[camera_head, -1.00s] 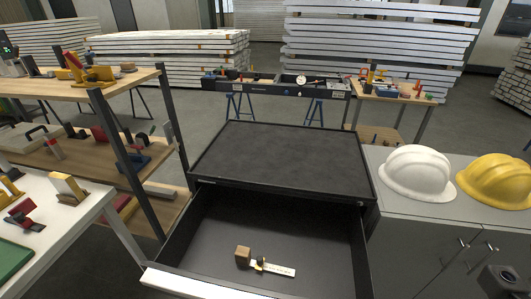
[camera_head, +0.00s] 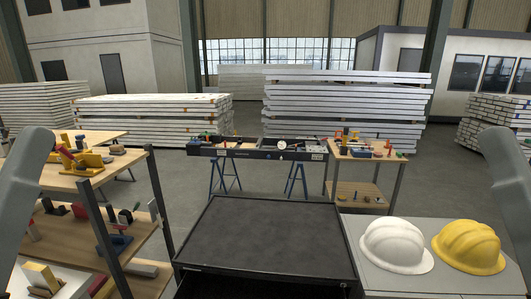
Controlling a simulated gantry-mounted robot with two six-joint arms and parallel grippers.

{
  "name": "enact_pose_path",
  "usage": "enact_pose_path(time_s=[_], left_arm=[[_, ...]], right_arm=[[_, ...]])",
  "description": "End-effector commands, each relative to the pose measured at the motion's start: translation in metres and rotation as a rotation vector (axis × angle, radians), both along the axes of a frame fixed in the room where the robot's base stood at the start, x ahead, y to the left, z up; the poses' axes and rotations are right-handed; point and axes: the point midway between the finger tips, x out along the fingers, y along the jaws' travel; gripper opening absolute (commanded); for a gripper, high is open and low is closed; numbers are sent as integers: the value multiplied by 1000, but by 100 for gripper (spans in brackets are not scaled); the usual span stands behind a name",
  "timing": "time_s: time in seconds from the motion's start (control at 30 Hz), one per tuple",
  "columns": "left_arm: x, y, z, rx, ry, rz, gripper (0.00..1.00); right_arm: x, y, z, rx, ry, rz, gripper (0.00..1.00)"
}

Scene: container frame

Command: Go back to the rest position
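Grey parts of my two arms rise at the far left and far right edges of the head view. Neither gripper shows, so I cannot see whether they hold anything. The black drawer cabinet (camera_head: 265,240) stands in front of me at the bottom middle, with a bare dark top. Its open drawer is mostly below the picture's bottom edge, and only a dark strip of it shows. What lies in the drawer is hidden.
A wooden shelf (camera_head: 105,165) with tools stands at the left. A white hard hat (camera_head: 396,246) and a yellow hard hat (camera_head: 469,246) sit on a grey cabinet at the right. A long black workbench (camera_head: 258,150) and a small tool table (camera_head: 368,153) stand behind.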

Motion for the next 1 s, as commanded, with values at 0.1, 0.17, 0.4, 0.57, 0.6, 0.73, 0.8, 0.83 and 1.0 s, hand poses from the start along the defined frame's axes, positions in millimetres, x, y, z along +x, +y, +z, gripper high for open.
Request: enact_pose_path(time_s=[0.1, 0.17, 0.4, 0.57, 0.6, 0.73, 0.8, 0.83, 1.0], left_arm=[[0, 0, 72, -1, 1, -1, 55], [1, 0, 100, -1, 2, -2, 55], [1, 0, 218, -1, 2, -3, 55], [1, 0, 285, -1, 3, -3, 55], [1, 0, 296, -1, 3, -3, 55], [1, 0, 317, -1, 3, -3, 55], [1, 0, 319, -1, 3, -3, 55], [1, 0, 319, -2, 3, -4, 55], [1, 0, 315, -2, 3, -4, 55]], right_arm=[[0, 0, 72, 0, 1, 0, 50], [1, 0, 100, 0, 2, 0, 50], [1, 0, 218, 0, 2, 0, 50], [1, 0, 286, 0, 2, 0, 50], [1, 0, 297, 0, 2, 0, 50], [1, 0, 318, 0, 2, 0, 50], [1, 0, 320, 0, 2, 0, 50], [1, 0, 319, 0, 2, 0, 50], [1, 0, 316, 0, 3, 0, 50]])
